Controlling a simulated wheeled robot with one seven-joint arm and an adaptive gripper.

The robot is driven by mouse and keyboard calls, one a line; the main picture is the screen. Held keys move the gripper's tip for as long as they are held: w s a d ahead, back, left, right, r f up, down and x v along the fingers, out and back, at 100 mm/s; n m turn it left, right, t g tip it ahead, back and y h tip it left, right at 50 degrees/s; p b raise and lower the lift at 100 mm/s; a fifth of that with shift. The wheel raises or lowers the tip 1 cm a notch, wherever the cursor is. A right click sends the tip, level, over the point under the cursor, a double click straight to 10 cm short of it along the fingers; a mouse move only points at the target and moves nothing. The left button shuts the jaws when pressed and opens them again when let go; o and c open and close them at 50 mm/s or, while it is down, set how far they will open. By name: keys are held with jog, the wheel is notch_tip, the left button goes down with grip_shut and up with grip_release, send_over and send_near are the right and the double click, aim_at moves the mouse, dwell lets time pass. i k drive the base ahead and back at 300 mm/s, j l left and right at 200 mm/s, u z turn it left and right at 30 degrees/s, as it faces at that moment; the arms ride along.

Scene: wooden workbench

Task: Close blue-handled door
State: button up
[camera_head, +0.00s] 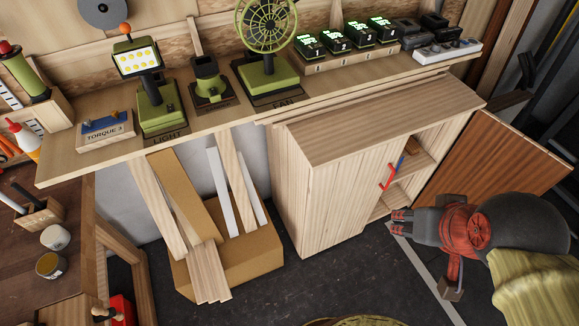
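A light wooden cabinet (300,195) stands under the bench at the right. Its left door (345,200) is shut and bears a red handle (387,177). The right door (495,165) stands wide open, swung out to the right, with a brown face towards me. A small blue piece (400,162) shows beside the red handle; I cannot tell whether it is a handle. No handle shows on the open door's visible face. My gripper (399,222) is in front of the cabinet opening, left of the open door. Its fingers look empty, but their opening is too small to judge.
Shelves (412,165) show inside the cabinet. A cardboard box (250,255) with wooden planks stands left of it. The bench above (215,120) carries a lamp (150,90), a fan (268,70) and battery chargers (345,40). Dark floor (330,270) is clear before the cabinet.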

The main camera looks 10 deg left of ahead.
aim_at(491, 157)
jog(key=j+u, duration=0.1)
jog(key=i+l, duration=0.15)
jog(key=l, duration=0.25)
jog(key=i+l, duration=0.15)
jog(key=l, duration=0.25)
jog(key=i+l+z, duration=0.1)
jog(key=l, duration=0.3)
jog(key=i+l, duration=0.15)
jog(key=l, duration=0.2)
jog(key=i+l+z, duration=0.1)
jog(key=l, duration=0.3)
jog(key=i+l, duration=0.25)
jog(key=l, duration=0.15)
jog(key=i+l, duration=0.15)
jog(key=l, duration=0.2)
jog(key=i+l+z, duration=0.1)
jog(key=l, duration=0.25)
jog(key=i, duration=0.05)
